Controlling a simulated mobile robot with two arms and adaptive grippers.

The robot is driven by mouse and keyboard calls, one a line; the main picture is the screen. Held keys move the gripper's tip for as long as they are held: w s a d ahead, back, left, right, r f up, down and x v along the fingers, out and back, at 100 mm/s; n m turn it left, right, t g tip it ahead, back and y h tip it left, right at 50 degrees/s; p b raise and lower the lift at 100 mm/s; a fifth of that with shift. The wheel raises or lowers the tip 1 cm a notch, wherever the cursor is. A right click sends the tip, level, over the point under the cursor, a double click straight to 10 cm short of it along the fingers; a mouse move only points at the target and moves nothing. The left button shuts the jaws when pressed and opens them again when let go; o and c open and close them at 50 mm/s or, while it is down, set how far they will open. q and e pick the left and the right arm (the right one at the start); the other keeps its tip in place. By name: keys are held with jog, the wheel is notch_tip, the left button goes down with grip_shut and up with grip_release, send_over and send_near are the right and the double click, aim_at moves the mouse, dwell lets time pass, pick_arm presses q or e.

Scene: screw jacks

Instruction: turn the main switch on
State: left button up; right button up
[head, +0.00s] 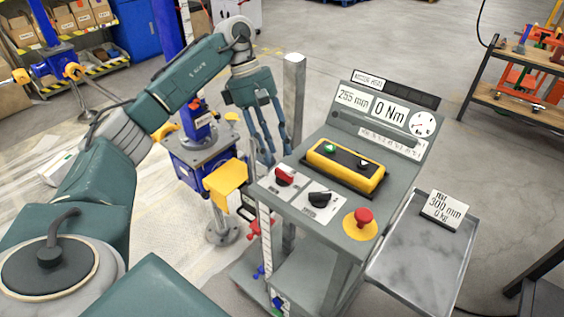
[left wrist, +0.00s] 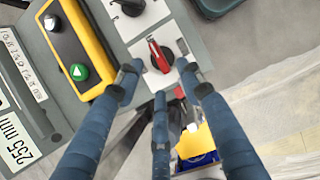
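The control cart (head: 345,225) has a sloping grey panel with two rotary switches on white plates. The red rotary switch (head: 285,176) is the left one, and the black rotary switch (head: 320,198) sits right of it. Which is labelled main is too small to read. My left gripper (head: 276,155) hangs over the panel's left rear edge, fingers pointing down, empty. In the left wrist view, its fingers (left wrist: 158,84) are spread apart, with the red switch (left wrist: 160,55) just beyond the tips; no contact is clear. My right gripper is not in view.
A yellow box with green and white buttons (head: 345,167) and a red mushroom button (head: 359,217) share the panel. A grey post (head: 292,95) stands behind my left gripper. A blue screw jack (head: 200,160) is left of the cart; a metal tray (head: 415,245) is right.

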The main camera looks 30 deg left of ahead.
aim_at(282, 171)
pick_arm(q)
jog(key=x, duration=0.3)
jog(key=shift+d+f+p, duration=0.1)
jog(key=shift+f+p, duration=0.05)
jog(key=shift+p, duration=0.2)
jog(key=x, duration=0.2)
jog(key=shift+w+d+f, duration=0.1)
jog(key=shift+w+f, duration=0.1)
jog(key=shift+f, duration=0.1)
jog(key=shift+c, duration=1.1)
grip_shut()
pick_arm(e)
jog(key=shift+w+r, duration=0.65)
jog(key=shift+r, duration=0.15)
